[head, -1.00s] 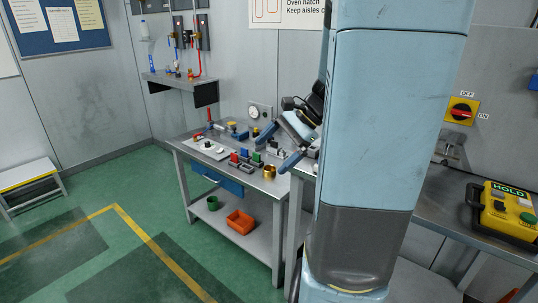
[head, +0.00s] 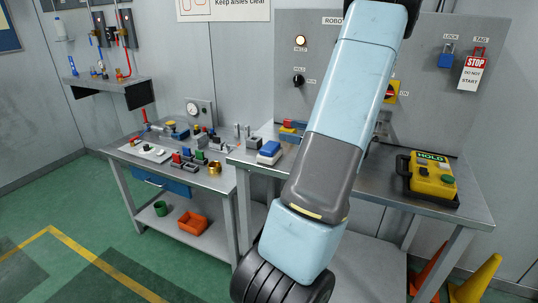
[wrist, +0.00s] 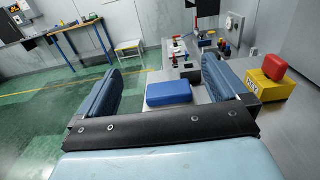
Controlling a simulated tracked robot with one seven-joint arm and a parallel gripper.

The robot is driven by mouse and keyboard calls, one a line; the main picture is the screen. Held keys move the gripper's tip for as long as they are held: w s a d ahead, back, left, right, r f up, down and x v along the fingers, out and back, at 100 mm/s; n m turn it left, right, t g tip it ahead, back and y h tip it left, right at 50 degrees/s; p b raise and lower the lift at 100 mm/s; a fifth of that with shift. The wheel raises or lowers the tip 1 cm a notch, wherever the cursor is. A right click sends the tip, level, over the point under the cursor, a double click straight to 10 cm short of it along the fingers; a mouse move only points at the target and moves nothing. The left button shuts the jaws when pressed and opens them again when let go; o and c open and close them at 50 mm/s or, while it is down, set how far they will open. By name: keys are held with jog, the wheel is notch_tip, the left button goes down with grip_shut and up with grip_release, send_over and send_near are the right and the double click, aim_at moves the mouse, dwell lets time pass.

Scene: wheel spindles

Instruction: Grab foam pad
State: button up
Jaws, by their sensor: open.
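The foam pad appears to be the blue-topped block with a white lower layer (head: 269,152), lying on the near left part of the grey metal bench. In the wrist view a blue pad (wrist: 168,93) lies ahead of my gripper (wrist: 160,72), between the lines of its two blue ribbed fingers. The fingers are wide apart with nothing held. I cannot tell how high they are above the pad.
A yellow block with a red top (wrist: 270,82) stands right of the fingers. A yellow HOLD control box (head: 433,180) sits on the bench's right. A lower table (head: 180,165) at left carries several small parts and a brass ring (head: 215,167).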

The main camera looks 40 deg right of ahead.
send_near(273, 146)
jog(key=x, duration=0.2)
jog(key=shift+w+a+f, duration=0.15)
jog(key=shift+w, duration=0.05)
jog(key=shift+x, duration=3.8)
jog(key=c, duration=0.7)
jog(key=shift+o, duration=0.2)
